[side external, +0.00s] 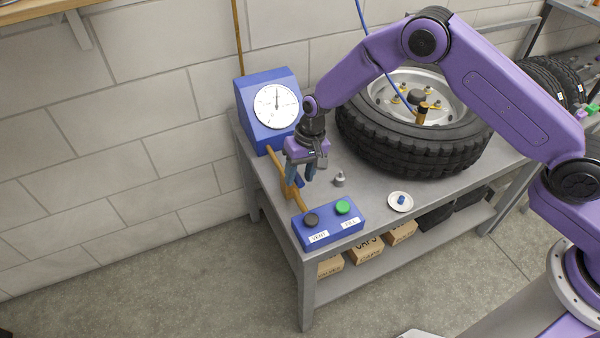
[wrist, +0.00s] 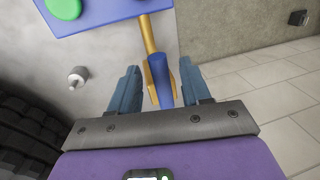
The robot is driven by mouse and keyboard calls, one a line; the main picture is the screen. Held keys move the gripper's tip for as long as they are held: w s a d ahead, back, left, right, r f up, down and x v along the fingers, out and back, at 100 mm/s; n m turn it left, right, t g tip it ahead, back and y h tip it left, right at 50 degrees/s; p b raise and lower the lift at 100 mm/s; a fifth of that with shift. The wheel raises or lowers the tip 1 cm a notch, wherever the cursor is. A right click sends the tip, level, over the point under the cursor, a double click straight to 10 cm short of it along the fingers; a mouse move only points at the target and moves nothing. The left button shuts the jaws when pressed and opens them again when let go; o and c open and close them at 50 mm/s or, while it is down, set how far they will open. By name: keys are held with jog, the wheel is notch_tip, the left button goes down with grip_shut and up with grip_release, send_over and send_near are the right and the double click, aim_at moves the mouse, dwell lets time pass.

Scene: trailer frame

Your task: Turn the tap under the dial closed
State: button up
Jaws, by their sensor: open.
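The dial (side external: 276,106), white-faced on a blue housing, stands at the back left of the bench, its needle pointing up. A brass pipe (side external: 275,160) runs from below it to the blue button box. In the wrist view, the tap's blue lever (wrist: 161,78) lies over the brass pipe (wrist: 148,35), roughly along it. My gripper (side external: 301,178) is low over the pipe. In the wrist view, my gripper (wrist: 160,67) is open, with one finger on each side of the lever and visible gaps. In the side view the fingers mostly hide the lever.
The button box (side external: 330,222) has a black VENT and a green FILL button. A small grey fitting (side external: 340,179) and a white dish (side external: 400,202) with a blue cap lie right of the gripper. A large tyre (side external: 415,145) fills the bench behind. The wall is at left.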

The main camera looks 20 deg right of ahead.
grip_shut()
jog(key=shift+d+n, duration=0.1)
jog(key=shift+n, duration=0.2)
jog(key=w+d+n+g+h, duration=0.2)
jog(key=w+d+n, duration=0.3)
jog(key=n, duration=1.2)
jog(key=shift+w, duration=0.6)
jog(key=shift+n, duration=0.3)
